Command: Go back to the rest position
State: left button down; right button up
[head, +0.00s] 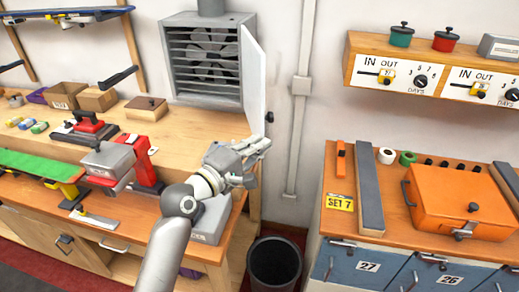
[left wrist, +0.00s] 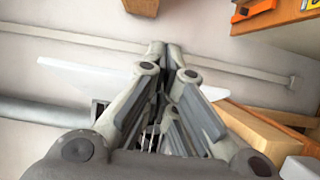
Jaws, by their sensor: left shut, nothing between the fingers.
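My left gripper (head: 262,146) is in the middle of the head view, its arm coming up from the bottom. It is in the air beside the right end of the wooden bench, near the open white door of the fan box. In the left wrist view its fingers (left wrist: 166,50) are together at the tips, with nothing between them. My right gripper is not in view.
A grey fan box (head: 209,17) with its white door (head: 252,85) open is on the wall. A black bin (head: 274,265) stands on the floor below. An orange case (head: 462,203) sits on the right cabinet. The wooden bench (head: 185,140) holds red-and-grey presses.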

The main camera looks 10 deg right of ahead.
pick_arm(q)
jog(key=s+a+f+m+g+y, duration=0.2)
jog(key=s+a+f+m+y, duration=0.15)
jog(key=s+a+f, duration=0.6)
jog(key=s+a+f+m+g+y, duration=0.15)
jog(key=s+a+f+y, duration=0.35)
jog(key=f, duration=0.7)
jog(key=s+a+f+m+g+y, duration=0.2)
jog(key=s+a+f+y, duration=0.1)
jog(key=s+a, duration=0.6)
jog(key=s+a+f+m+g+y, duration=0.3)
jog(key=s+a, duration=0.5)
jog(key=s, duration=0.2)
notch_tip(320, 180, down, 29)
jog(key=b, duration=0.2)
jog(key=s+a+f+g+b, duration=0.2)
jog(key=s+f, duration=1.5)
jog(key=shift+s+a+f, duration=0.2)
jog(key=shift+a+f, duration=0.1)
jog(key=shift+a, duration=0.1)
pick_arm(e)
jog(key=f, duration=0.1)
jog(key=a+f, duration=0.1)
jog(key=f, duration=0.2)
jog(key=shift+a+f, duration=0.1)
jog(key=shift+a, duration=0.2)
